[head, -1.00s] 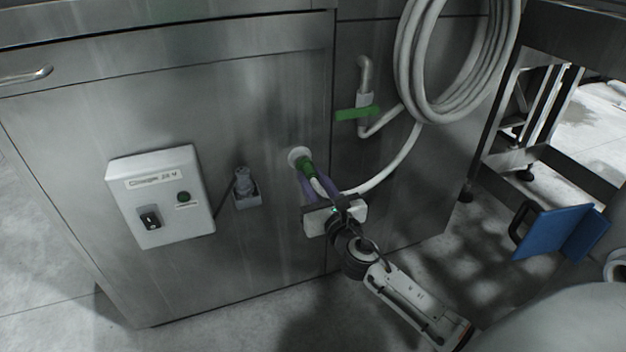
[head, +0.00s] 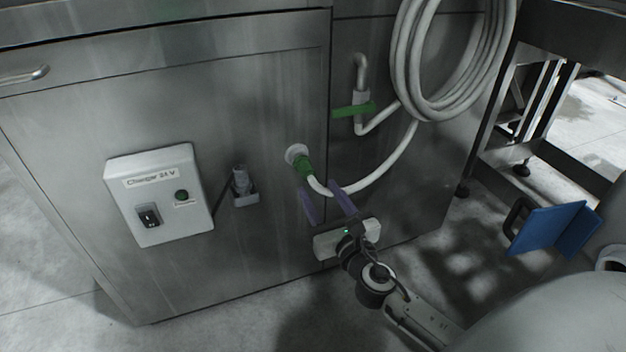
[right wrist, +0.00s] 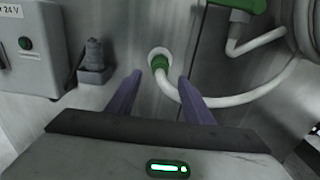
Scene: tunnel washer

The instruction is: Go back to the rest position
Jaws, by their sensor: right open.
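My right gripper (head: 327,203) is open and empty in front of the steel cabinet. Its two purple fingers also show in the right wrist view (right wrist: 157,97), with a gap between them. The green hose connector (head: 304,167) sits at the round white port (head: 297,153) on the cabinet front, just beyond the fingertips. The white hose (head: 385,182) runs from the connector up to the coil. In the right wrist view the connector (right wrist: 159,63) stands beyond the gap between the fingers, apart from them. My left gripper is not in view.
A white charger box (head: 160,195) and a grey plug in a holder (head: 243,185) are on the cabinet front to the left. A pipe with a green valve handle (head: 354,109) and the coiled hose (head: 405,70) are above right. A blue object (head: 552,230) stands at right.

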